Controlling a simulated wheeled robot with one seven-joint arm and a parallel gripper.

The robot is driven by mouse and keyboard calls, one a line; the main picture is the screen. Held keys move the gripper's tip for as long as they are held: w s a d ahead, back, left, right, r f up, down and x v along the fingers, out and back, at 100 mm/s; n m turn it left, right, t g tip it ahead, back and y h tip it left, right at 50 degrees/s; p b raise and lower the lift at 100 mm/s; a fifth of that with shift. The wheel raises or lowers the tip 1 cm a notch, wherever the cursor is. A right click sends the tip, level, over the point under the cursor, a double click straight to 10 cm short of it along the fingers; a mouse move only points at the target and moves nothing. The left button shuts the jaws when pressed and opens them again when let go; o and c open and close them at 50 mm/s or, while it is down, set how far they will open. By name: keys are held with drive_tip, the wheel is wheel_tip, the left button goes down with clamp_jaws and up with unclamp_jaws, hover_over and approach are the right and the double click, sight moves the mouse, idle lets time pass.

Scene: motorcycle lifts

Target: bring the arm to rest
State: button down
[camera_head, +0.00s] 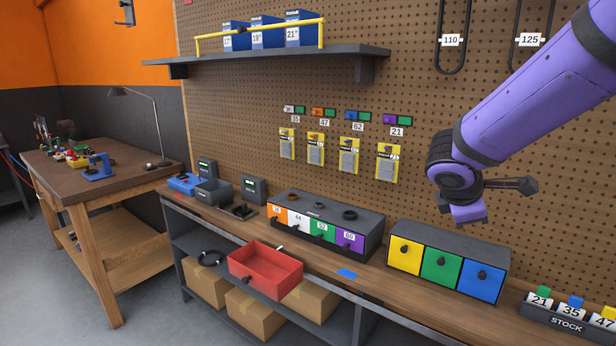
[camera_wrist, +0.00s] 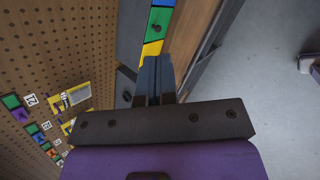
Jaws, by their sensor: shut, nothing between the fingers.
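My gripper (camera_wrist: 153,78) is shut in the wrist view, its dark fingers together with nothing between them. In the head view my purple arm reaches in from the upper right. Its end hangs in the air in front of the pegboard (camera_head: 250,130), above the unit with yellow, green and blue drawers (camera_head: 440,268). Those drawers (camera_wrist: 158,22) also show beyond my fingertips in the wrist view. The drawers look closed.
The workbench holds a second drawer unit (camera_head: 338,219), a red open bin (camera_head: 265,272) at its front, and a STOCK rack (camera_head: 568,325) at the right. A shelf (camera_head: 270,58) juts from the pegboard. A wooden table (camera_head: 105,185) stands left. The floor (camera_head: 60,270) between is clear.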

drive_tip(key=s+r+m+y, duration=0.3)
drive_tip(key=s+m, duration=0.4)
drive_tip(key=s, duration=0.4)
drive_tip(key=s+a+r+m+y, duration=0.1)
drive_tip(key=s+r+m+y, duration=0.2)
drive_tip(key=s+r+m, duration=0.2)
drive_tip(key=s+m, duration=0.3)
drive_tip(key=s, duration=0.4)
drive_tip(key=shift+s+y, duration=0.2)
drive_tip(key=shift+y, duration=0.1)
